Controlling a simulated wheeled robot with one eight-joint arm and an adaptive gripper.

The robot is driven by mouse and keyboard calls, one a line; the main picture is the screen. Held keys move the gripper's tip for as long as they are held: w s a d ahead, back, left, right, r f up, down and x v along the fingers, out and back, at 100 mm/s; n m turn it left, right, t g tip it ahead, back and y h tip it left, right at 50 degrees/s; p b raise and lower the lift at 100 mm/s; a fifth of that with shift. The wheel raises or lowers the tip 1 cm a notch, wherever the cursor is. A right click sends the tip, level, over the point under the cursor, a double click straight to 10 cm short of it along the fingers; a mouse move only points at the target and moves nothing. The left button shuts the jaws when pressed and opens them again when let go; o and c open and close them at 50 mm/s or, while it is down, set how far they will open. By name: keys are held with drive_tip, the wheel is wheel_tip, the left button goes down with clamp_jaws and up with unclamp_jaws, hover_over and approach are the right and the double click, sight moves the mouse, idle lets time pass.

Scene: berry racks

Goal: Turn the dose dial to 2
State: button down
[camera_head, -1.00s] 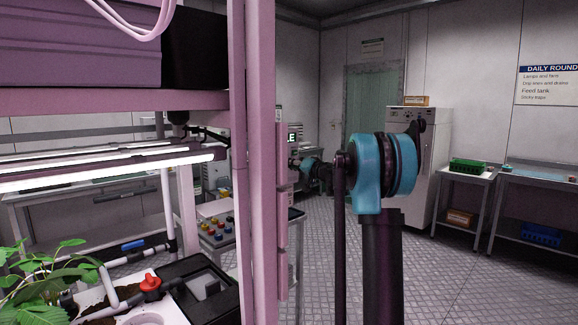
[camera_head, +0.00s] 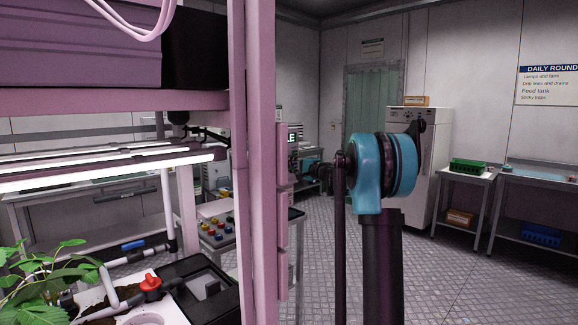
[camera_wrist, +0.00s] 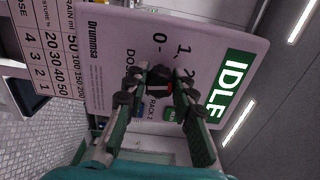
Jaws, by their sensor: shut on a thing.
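In the wrist view the pale dosing panel (camera_wrist: 112,62) appears rotated, with a green IDLE display (camera_wrist: 231,84) on its right. The dark dose dial (camera_wrist: 159,76) sits near the middle, beside printed marks 0, 1 and 2. My gripper (camera_wrist: 158,84) is shut on the dial, with one finger on each side. The fingers cover much of the dial and part of its scale, so I cannot tell which number it points to.
A printed chart (camera_wrist: 45,45) with dose rows is at the panel's left in the wrist view. In the head view a pink rack post (camera_head: 255,170) stands close to my arm. A plant (camera_head: 45,280) is at lower left. The floor (camera_head: 460,270) at right is clear.

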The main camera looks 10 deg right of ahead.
drive_tip(key=shift+m, duration=0.9)
drive_tip(key=c, duration=1.2)
unclamp_jaws()
drive_tip(key=shift+d, duration=0.1)
drive_tip(key=v, duration=1.2)
